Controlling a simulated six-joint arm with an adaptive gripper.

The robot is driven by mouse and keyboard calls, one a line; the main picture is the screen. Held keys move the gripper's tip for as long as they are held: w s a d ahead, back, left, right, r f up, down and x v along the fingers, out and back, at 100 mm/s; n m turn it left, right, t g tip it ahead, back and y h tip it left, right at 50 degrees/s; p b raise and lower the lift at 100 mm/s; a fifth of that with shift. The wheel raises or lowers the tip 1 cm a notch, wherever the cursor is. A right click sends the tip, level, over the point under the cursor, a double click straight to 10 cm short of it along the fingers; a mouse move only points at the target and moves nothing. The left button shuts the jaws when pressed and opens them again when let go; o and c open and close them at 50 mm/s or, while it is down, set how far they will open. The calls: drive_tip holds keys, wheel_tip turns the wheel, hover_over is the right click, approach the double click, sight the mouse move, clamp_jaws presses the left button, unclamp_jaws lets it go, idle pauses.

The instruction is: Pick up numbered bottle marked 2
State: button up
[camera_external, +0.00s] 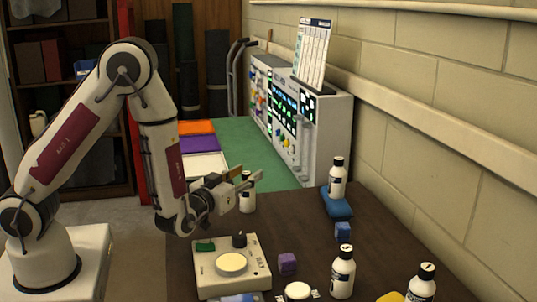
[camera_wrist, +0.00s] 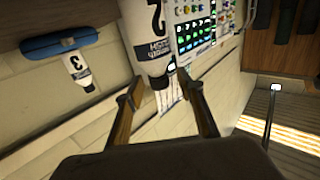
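The bottle marked 2 (camera_wrist: 145,35) is white with a dark 2 and shows upside down at the top of the wrist view. Its narrow end points toward my gripper (camera_wrist: 160,84). In the external view this bottle (camera_external: 247,197) stands upright on the dark table, partly covered by my gripper (camera_external: 245,179). My two fingers are apart, one on each side of the bottle's top end in the wrist view. I cannot tell whether either finger touches it. A bottle marked 3 (camera_wrist: 78,68) is on a blue support (camera_wrist: 58,43), also seen in the external view (camera_external: 337,204).
A control box with a round dial (camera_external: 232,264) sits at the front left. A purple cube (camera_external: 287,263), a blue cube (camera_external: 342,230) and two white bottles (camera_external: 343,274) (camera_external: 421,284) stand to the right. A panel of lights (camera_external: 300,112) stands behind, along the wall.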

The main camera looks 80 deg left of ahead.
drive_tip(key=shift+w+a, duration=0.25)
drive_tip(key=shift+c, duration=0.5)
clamp_jaws()
drive_tip(key=shift+r, duration=0.2)
drive_tip(key=shift+r, duration=4.85)
